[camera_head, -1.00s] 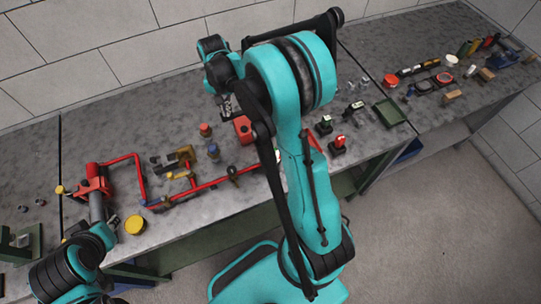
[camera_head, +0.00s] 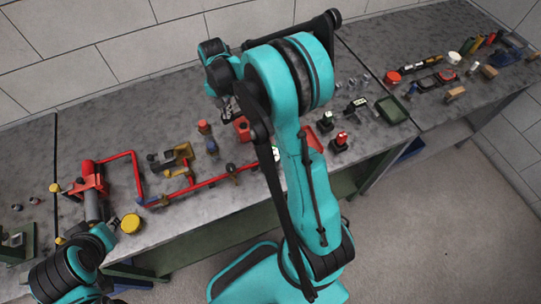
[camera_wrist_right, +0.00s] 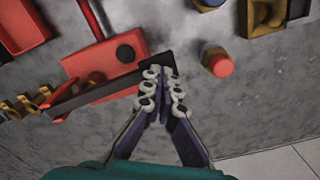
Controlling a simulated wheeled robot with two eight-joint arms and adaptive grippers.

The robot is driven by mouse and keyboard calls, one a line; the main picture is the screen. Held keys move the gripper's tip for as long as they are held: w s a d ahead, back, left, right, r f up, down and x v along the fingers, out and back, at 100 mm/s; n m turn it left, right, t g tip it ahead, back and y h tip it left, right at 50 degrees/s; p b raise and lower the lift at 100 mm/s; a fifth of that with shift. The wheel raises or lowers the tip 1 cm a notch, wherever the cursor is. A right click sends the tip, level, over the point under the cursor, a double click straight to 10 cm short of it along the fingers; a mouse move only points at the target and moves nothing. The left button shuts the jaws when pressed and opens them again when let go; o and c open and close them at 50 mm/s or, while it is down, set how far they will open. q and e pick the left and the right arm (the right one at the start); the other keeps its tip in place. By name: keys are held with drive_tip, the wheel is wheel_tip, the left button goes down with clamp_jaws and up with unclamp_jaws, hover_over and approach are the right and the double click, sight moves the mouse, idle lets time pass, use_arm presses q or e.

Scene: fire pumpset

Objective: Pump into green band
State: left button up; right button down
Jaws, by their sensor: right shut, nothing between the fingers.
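The red hand pump (camera_head: 242,128) stands on the bench behind my right arm and is partly hidden. In the right wrist view its red body (camera_wrist_right: 112,62) carries a long dark lever (camera_wrist_right: 92,95). My right gripper (camera_head: 229,113) is shut and empty. In the wrist view its fingertips (camera_wrist_right: 164,78) are at the lever's end; whether they touch it I cannot tell. A small white round dial with some green (camera_head: 275,154) peeks out beside my arm, its reading too small to tell. Red pipework (camera_head: 210,184) runs along the bench.
A red-capped post (camera_wrist_right: 220,63) stands close to the right gripper. Brass and dark fittings (camera_head: 180,153), a yellow round cap (camera_head: 131,223) and a green tray (camera_head: 391,109) are on the bench. Several small items lie on the right bench.

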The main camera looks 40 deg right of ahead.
drive_tip(key=shift+f+b, duration=0.8)
drive_tip(key=shift+f, duration=0.35)
drive_tip(key=shift+r, duration=0.1)
drive_tip(key=shift+r+p, duration=1.95)
drive_tip(key=shift+r, duration=0.8)
wheel_tip(320, 180, up, 6)
drive_tip(key=p, duration=0.3)
drive_tip(key=shift+p, duration=0.4)
